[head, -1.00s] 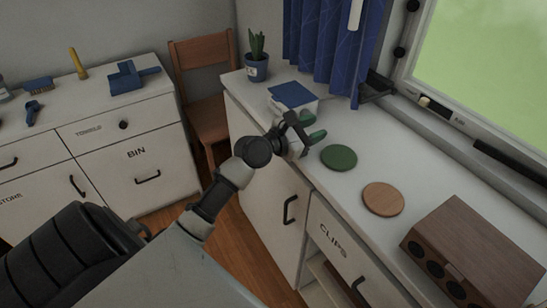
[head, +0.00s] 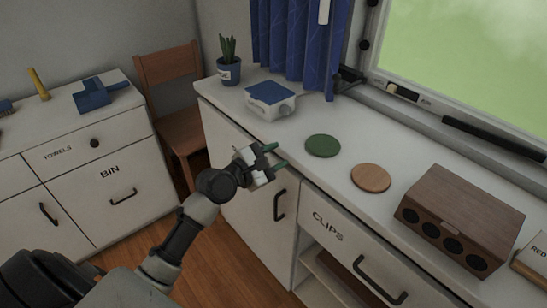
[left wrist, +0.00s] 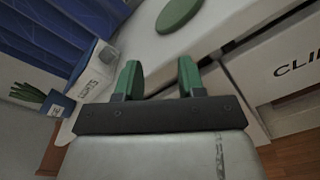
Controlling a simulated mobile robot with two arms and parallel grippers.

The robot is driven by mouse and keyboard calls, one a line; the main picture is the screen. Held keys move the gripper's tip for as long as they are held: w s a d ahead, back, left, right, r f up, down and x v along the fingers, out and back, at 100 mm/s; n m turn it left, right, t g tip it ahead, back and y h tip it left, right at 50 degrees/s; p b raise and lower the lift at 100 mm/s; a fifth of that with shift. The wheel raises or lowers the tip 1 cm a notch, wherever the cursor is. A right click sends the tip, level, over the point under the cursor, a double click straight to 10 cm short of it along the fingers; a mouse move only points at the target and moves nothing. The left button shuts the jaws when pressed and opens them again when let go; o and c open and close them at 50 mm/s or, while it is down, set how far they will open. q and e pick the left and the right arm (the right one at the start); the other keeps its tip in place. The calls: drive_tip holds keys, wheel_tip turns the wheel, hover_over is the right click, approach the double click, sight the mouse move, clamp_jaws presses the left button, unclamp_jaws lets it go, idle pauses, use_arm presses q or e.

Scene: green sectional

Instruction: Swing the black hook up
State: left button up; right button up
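A black hook-like fitting (head: 350,78) sits at the window's lower left corner, beside the blue curtain; its exact shape and position are hard to tell. My left gripper (head: 274,157) is at the front edge of the white counter, well short of that fitting. Its two green fingertips are apart with nothing between them, as the left wrist view (left wrist: 160,80) also shows. The fitting cannot be made out in the left wrist view. My right gripper is not in view.
The counter (head: 325,183) holds a potted plant (head: 229,70), a blue-topped white box (head: 270,103), a green disc (head: 323,146), a tan disc (head: 371,178) and a brown wooden box (head: 459,217). The blue curtain (head: 297,45) hangs beside the fitting. A chair (head: 168,70) stands left.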

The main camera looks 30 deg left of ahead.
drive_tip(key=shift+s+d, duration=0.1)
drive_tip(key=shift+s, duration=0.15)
